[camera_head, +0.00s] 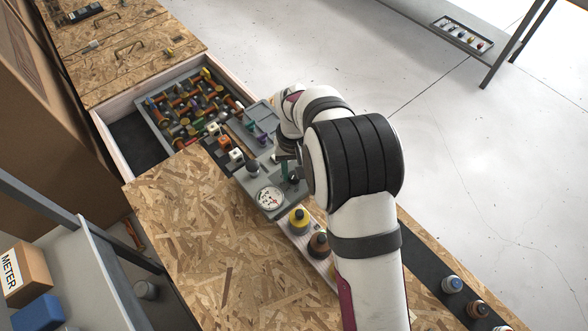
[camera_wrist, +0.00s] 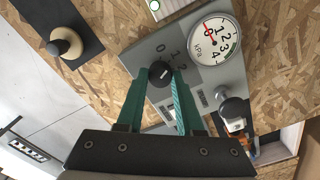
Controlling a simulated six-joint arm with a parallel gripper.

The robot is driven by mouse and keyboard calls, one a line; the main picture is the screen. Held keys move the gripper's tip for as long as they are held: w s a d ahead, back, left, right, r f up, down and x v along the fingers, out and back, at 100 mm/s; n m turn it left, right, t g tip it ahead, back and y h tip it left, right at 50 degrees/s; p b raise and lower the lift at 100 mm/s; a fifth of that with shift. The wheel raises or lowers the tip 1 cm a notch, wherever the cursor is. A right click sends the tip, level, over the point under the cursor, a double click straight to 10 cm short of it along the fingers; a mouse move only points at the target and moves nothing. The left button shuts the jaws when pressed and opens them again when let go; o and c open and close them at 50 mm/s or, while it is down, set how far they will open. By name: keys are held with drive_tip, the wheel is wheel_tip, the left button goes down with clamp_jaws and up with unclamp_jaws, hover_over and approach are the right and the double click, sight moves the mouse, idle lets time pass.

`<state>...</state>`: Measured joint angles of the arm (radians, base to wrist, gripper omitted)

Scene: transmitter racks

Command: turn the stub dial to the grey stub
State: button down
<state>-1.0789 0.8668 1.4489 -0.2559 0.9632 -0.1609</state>
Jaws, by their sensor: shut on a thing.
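In the wrist view a round black dial (camera_wrist: 160,72) with a short white mark sits on a grey panel (camera_wrist: 140,52). The figures 0, 1 and 2 are printed beside it. My gripper (camera_wrist: 160,78) has its two teal fingers on either side of the dial and is shut on it. In the head view my gripper (camera_head: 286,168) is over the same panel, and my arm hides much of it. A white kPa gauge (camera_wrist: 215,40) is on the panel, its red needle near 0; it also shows in the head view (camera_head: 270,199). I cannot make out a grey stub.
A dark knob (camera_head: 252,167) stands on the panel beside the gauge. Yellow-topped (camera_head: 298,221) and brown (camera_head: 319,244) knobs line a strip in front. An open drawer (camera_head: 117,122) holds a tray of many small parts. The chipboard top (camera_head: 210,240) is clear at left.

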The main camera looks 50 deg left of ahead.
drive_tip(key=m, duration=0.4)
drive_tip(key=shift+m, duration=0.3)
drive_tip(key=m, duration=0.4)
drive_tip(key=shift+m, duration=0.3)
drive_tip(key=m, duration=0.4)
drive_tip(key=shift+m, duration=2.1)
drive_tip(key=c, duration=0.5)
unclamp_jaws()
drive_tip(key=shift+c, duration=0.2)
